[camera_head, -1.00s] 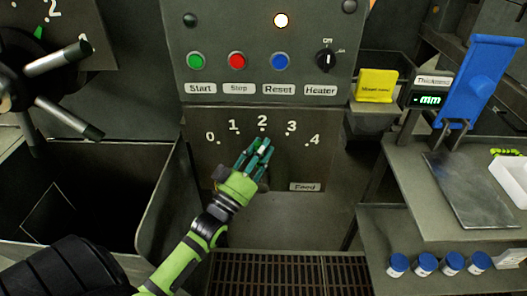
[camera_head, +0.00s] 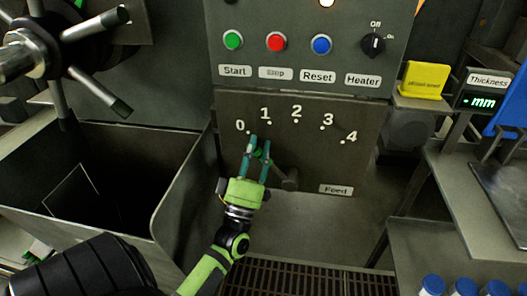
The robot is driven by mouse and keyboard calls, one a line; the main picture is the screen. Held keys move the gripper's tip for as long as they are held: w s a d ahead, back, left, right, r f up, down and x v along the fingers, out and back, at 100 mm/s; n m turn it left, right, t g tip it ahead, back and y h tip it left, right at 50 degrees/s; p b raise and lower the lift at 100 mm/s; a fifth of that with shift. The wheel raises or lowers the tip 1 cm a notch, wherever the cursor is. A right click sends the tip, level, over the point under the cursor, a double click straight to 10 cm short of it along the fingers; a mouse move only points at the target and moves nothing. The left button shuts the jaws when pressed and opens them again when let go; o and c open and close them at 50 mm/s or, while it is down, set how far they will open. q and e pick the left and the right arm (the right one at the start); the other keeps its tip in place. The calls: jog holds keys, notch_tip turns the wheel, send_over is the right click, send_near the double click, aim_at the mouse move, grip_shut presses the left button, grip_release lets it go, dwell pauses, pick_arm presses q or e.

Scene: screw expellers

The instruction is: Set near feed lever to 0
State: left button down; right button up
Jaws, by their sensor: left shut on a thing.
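The feed dial plate (camera_head: 362,112) carries the numbers 0 to 4 in an arc, with a "Feed" label (camera_head: 336,190) below. The feed lever (camera_head: 285,176) is mostly hidden by my left gripper. Its dark visible part runs from low in the middle of the plate up and left, to the 0 side of the arc; its exact pointing is hard to tell. My left gripper (camera_head: 259,150) has its teal fingers on either side of the lever's end, shut on it, just below the 0 and 1 marks. My right gripper is not in view.
A panel above has Start (camera_head: 232,41), Stop (camera_head: 277,42) and Reset (camera_head: 321,45) buttons and a Heater knob (camera_head: 373,43). A dark open bin (camera_head: 185,190) stands left, below a spoked handwheel (camera_head: 62,42). A floor grate lies below; a bench is at right.

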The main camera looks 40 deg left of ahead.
pick_arm(q)
jog(key=shift+s+a+f+n+g+y, duration=0.1)
jog(key=shift+a+f+n+g+y, duration=0.15)
jog(key=shift+n+y, duration=0.4)
jog(key=c, duration=1.2)
grip_release()
jog(key=shift+o, duration=0.2)
jog(key=v, duration=1.2)
